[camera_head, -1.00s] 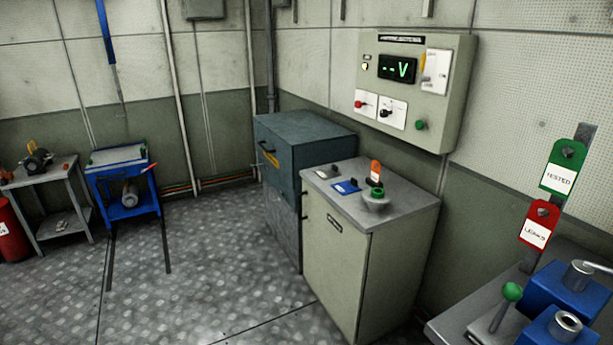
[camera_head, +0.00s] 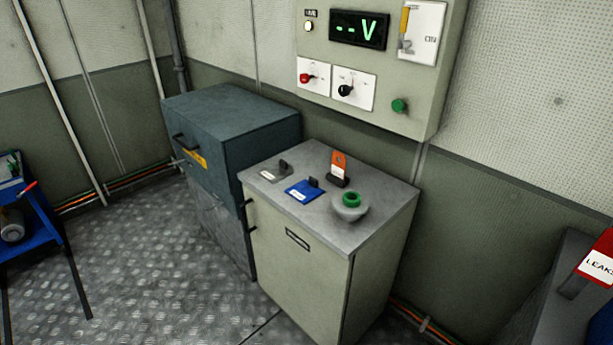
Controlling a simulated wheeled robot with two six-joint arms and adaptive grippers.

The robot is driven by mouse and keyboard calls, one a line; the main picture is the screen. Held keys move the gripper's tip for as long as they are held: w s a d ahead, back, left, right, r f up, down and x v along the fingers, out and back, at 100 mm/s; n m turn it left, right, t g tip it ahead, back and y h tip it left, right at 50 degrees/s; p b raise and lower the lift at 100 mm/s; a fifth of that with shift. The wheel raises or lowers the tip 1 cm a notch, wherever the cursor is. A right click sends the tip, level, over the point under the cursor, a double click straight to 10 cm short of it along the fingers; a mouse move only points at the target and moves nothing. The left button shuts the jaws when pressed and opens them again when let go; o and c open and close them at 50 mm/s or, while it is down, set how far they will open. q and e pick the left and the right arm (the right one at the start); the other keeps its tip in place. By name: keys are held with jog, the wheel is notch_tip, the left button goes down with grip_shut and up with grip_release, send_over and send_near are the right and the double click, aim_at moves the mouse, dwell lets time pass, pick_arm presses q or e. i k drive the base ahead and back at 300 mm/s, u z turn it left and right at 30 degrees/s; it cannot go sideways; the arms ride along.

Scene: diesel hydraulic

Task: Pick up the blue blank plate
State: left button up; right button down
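The blue blank plate (camera_head: 304,191) lies flat on the grey top of a pale cabinet (camera_head: 262,173). It has a small dark upright handle and a white label. A grey plate (camera_head: 275,173) with a similar dark handle lies to its left. Neither of my grippers shows in the head view.
An orange tag on a dark base (camera_head: 338,169) and a grey bowl with a green ring (camera_head: 350,206) stand right of the blue plate. A blue-grey cabinet (camera_head: 228,120) adjoins on the left. A control panel (camera_head: 372,62) hangs above. Open floor (camera_head: 150,260) lies at the left front.

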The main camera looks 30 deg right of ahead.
aim_at(305, 190)
jog(key=z, duration=0.5)
jog(key=i, duration=1)
jog(key=z, duration=0.75)
